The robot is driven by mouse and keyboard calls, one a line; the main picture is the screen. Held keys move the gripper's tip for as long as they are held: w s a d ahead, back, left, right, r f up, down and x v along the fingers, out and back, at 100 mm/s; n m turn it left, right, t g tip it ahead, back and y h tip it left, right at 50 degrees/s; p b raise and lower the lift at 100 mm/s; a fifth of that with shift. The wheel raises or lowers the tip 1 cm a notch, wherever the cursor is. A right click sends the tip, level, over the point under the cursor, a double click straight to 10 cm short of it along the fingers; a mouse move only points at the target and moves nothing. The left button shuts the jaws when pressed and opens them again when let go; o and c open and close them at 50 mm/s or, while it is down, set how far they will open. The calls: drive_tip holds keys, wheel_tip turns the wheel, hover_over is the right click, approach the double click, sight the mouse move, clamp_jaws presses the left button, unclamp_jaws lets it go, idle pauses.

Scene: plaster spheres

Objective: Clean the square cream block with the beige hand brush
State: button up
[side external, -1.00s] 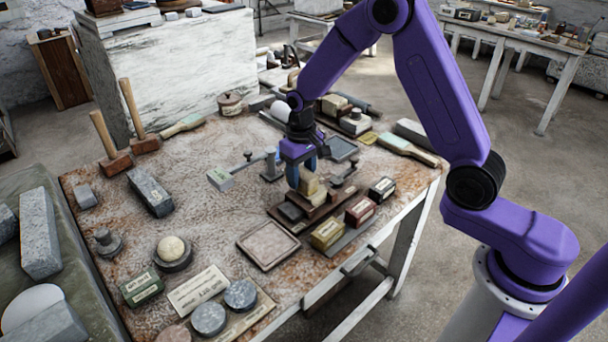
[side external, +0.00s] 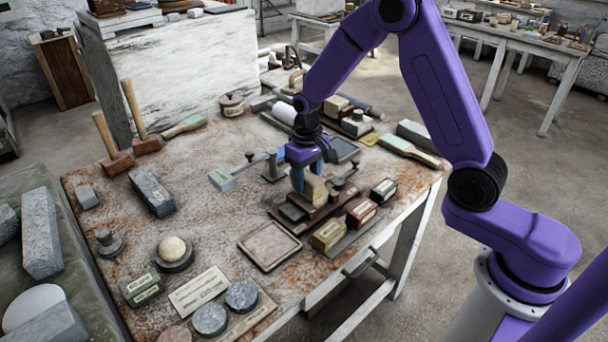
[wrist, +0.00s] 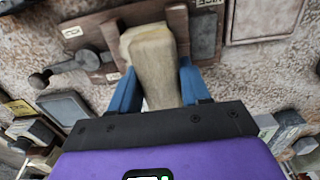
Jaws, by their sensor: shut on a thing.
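My gripper (wrist: 157,95) is shut on the beige hand brush (wrist: 158,70), its blue fingers on either side of it. A paler yellow-cream edge shows at the brush's far left end in the wrist view; this seems to be the square cream block (wrist: 130,42), mostly hidden by the brush. In the side view my gripper (side external: 306,178) is low over a dark brown wooden stand (side external: 303,212). A beige mass (side external: 316,188) shows between the fingers and the stand. There I cannot separate brush from block or tell whether they touch.
Small labelled boxes, olive (side external: 327,235), red (side external: 361,212) and black (side external: 384,190), stand in a row close in front of the stand. A shallow square tray (side external: 269,246) lies left of them. A metal-armed tool (side external: 243,168) is behind. Bare tabletop (side external: 215,225) lies left.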

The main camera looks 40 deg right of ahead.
drive_tip(key=shift+s, duration=0.1)
drive_tip(key=shift+s, duration=1)
drive_tip(key=shift+w, duration=0.1)
drive_tip(key=shift+w, duration=2.15)
drive_tip(key=shift+s, duration=0.1)
drive_tip(key=shift+s, duration=1.05)
drive_tip(key=shift+s, duration=0.1)
